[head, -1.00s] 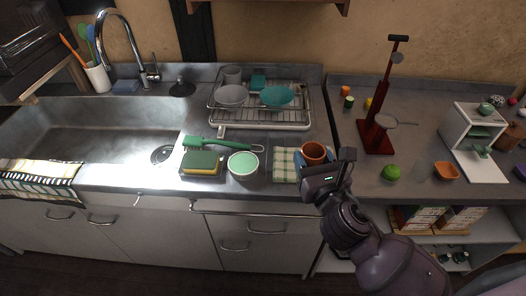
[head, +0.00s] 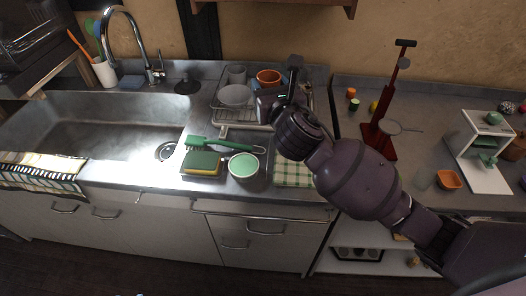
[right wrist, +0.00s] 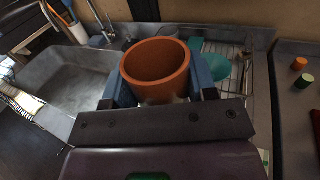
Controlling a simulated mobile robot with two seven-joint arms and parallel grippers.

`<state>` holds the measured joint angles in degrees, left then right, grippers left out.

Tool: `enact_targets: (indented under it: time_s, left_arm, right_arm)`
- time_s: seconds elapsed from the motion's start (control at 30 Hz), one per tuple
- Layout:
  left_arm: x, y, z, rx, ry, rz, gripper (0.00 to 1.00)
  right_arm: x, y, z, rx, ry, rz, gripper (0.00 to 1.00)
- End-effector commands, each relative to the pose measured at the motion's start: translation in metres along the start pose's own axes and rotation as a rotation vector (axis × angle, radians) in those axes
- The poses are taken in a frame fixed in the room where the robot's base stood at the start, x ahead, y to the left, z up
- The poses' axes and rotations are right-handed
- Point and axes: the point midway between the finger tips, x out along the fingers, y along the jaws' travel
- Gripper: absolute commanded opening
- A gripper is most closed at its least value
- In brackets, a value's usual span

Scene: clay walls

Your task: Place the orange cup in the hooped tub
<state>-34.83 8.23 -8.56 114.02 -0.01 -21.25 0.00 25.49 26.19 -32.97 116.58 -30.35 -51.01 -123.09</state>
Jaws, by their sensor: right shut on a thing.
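The orange cup (head: 268,77) is held by my right gripper (head: 279,90) above the dish rack, near its right side. In the right wrist view the orange cup (right wrist: 157,92) sits upright, with its open mouth showing, between the two blue-padded fingers of the gripper (right wrist: 160,84). The gripper is shut on it. I cannot pick out the hooped tub with certainty in these views. My left gripper is not in view.
The metal dish rack (head: 222,110) holds a grey bowl (head: 235,95) and a grey cup (head: 237,74). A mint-filled tub (head: 243,165), sponge (head: 201,163) and green brush (head: 215,143) lie in front. A red stand (head: 379,140) is close to my right arm.

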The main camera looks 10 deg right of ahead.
Motion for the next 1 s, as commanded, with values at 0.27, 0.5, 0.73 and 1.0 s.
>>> enact_targets:
  time_s: [0.27,0.5,0.73,1.0]
  left_arm:
    - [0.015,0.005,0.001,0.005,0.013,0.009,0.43]
    - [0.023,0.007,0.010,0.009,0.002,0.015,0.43]
    - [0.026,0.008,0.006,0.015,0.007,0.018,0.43]
    - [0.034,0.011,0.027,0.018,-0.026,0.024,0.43]
  right_arm:
    - [0.000,0.000,-0.071,0.003,0.011,-0.002,0.24]
    - [-0.001,0.000,-0.115,0.003,0.009,-0.001,0.24]
    - [-0.001,0.000,-0.128,0.002,0.003,-0.001,0.24]
    - [-0.001,0.000,-0.172,0.003,0.011,-0.002,0.24]
